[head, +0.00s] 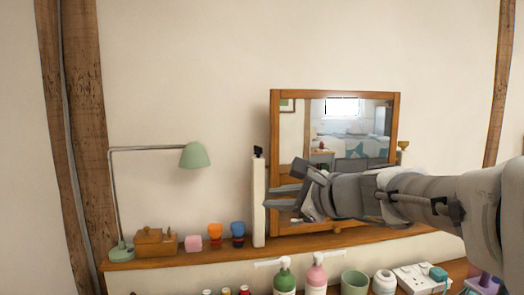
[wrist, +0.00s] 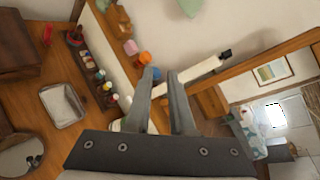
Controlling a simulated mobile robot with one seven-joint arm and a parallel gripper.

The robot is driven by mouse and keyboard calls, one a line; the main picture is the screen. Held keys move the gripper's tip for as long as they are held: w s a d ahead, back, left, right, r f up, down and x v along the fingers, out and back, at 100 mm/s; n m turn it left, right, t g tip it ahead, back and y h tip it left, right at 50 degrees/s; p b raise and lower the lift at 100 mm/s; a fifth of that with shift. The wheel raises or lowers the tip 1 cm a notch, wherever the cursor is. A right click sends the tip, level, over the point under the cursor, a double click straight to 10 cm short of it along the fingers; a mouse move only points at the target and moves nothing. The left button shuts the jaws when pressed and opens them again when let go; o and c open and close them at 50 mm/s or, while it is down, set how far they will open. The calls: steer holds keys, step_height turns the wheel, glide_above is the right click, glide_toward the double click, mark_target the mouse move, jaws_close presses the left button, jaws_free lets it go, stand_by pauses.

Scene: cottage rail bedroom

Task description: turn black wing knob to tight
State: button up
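The black wing knob (head: 258,151) sits at the top of a white post (head: 259,205) at the left side of a wood-framed mirror (head: 275,120). It also shows in the wrist view (wrist: 226,53), at the far end of the slanting white post (wrist: 198,76). My gripper (head: 267,196) reaches in from the right across the mirror, its fingertips near the post and below the knob. In the wrist view my gripper (wrist: 160,73) has its two fingers apart with nothing held between them. The knob is clear of the fingers, to their right in that view.
The shelf holds a green lamp (head: 195,155), a wooden box (head: 155,242) and small pink, orange and blue items. Below stand a green bottle (head: 285,277), a pink bottle (head: 317,277) and a power strip (head: 413,277). A brass-coloured knob (head: 404,145) is right of the mirror.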

mark_target(262, 148)
steer(key=w+d+r+m+t, duration=0.2)
steer(key=w+d+r+m, duration=0.1)
steer(key=w+m, duration=0.2)
steer(key=w+d+r+m+t, duration=0.2)
steer(key=w+m+t, duration=0.1)
steer(key=w+m, duration=0.25)
steer(key=p+x, duration=0.1)
steer(key=x, duration=1.6)
steer(key=shift+w+d+f, duration=0.1)
steer(key=shift+w+d, duration=0.1)
steer(key=shift+c, duration=0.3)
jaws_close()
